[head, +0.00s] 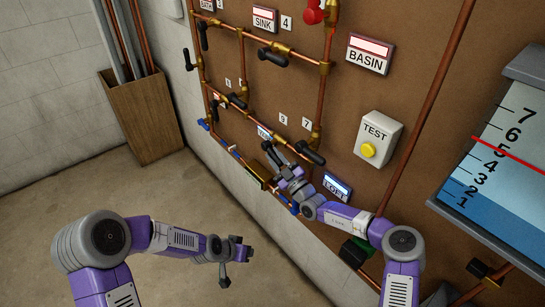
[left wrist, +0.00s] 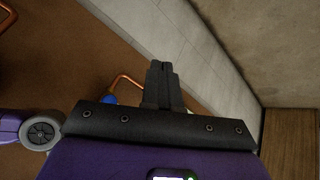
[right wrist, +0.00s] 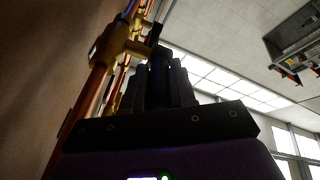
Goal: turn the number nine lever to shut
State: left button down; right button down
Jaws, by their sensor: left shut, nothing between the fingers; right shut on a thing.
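The small number nine tag (head: 283,119) is on the brown board in the head view, left of the number seven tag (head: 306,123). My right gripper (head: 268,150) is at the lower pipe below the nine tag, shut on a dark lever that its fingers mostly hide. In the right wrist view the closed fingers (right wrist: 165,68) meet a black lever end (right wrist: 155,34) beside a brass valve (right wrist: 122,45). The lever's exact angle is hard to tell. My left gripper (head: 243,250) is shut and empty, low over the floor; its fingers also show in the left wrist view (left wrist: 163,85).
Another black lever (head: 310,153) sits just right of my right gripper. The TEST box (head: 377,139), BASIN sign (head: 369,54) and blue LOFT sign (head: 337,186) are nearby. A level gauge (head: 500,165) stands at right. The floor (head: 170,195) at left is clear.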

pick_arm(q)
jog(key=w+d+r+m+t+h, duration=0.1)
jog(key=w+r+m, duration=0.1)
jog(key=w+r, duration=0.35)
jog(key=w+d+r+m+t, duration=0.1)
jog(key=w+r+m, duration=0.15)
jog(key=r, duration=0.55)
jog(key=m+t+h, duration=0.1)
jog(key=m+t, duration=0.2)
jog(key=m, duration=0.2)
send_near(272, 156)
jog(key=s+r, duration=0.4)
jog(key=r, duration=0.2)
jog(key=shift+n, duration=0.25)
jog(key=x, duration=0.3)
jog(key=f+x, duration=0.1)
jog(key=x, duration=0.7)
jog(key=shift+a+f, duration=0.25)
jog(key=shift+f, duration=0.15)
jog(key=shift+w+f, duration=0.25)
jog(key=shift+f, duration=0.35)
